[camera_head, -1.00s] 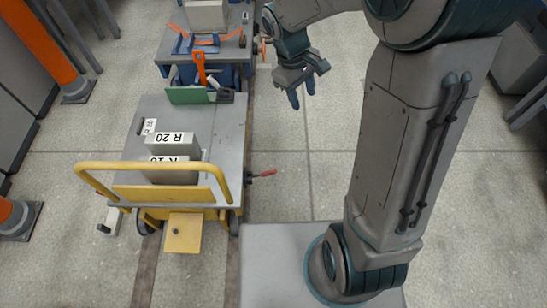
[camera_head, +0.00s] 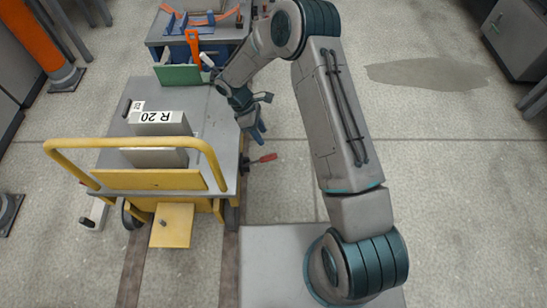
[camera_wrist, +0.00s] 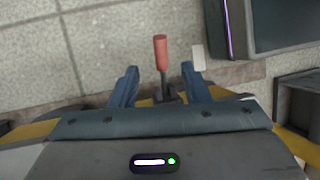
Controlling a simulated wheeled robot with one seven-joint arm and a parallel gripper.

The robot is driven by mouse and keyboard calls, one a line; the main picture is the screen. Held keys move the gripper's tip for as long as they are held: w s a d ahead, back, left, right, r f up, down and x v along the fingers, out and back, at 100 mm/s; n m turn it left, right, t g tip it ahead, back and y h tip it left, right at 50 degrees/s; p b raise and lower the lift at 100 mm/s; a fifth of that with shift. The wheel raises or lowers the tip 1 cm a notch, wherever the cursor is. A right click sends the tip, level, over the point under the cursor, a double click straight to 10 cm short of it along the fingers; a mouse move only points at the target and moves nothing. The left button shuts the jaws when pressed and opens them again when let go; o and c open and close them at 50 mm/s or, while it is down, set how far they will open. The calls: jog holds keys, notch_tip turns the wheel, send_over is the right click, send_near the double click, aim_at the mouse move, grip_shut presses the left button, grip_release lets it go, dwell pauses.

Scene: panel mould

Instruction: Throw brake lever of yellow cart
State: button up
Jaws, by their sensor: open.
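The yellow cart (camera_head: 150,181) stands at the left with a grey deck and a yellow push handle. Its brake lever (camera_head: 262,159) sticks out from the cart's right side and has a red grip. In the wrist view the red-gripped lever (camera_wrist: 161,55) lies between and beyond the two blue fingertips, with its dark base lower down between the fingers. My gripper (camera_head: 257,133) is open beside the cart's right edge, just above the lever in the picture. The gripper also shows in the wrist view (camera_wrist: 158,78), with clear space on both sides of the lever.
Blocks marked R 20 (camera_head: 160,123) stand on the cart's deck. A blue cart (camera_head: 195,30) stands behind. The floor (camera_head: 430,130) at the right is clear.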

aim_at(273, 154)
jog(key=b+x, duration=0.3)
jog(key=x, duration=0.9)
jog(key=shift+s+d+f, duration=0.1)
jog(key=shift+d+f, duration=0.05)
jog(key=shift+f, duration=0.05)
grip_shut()
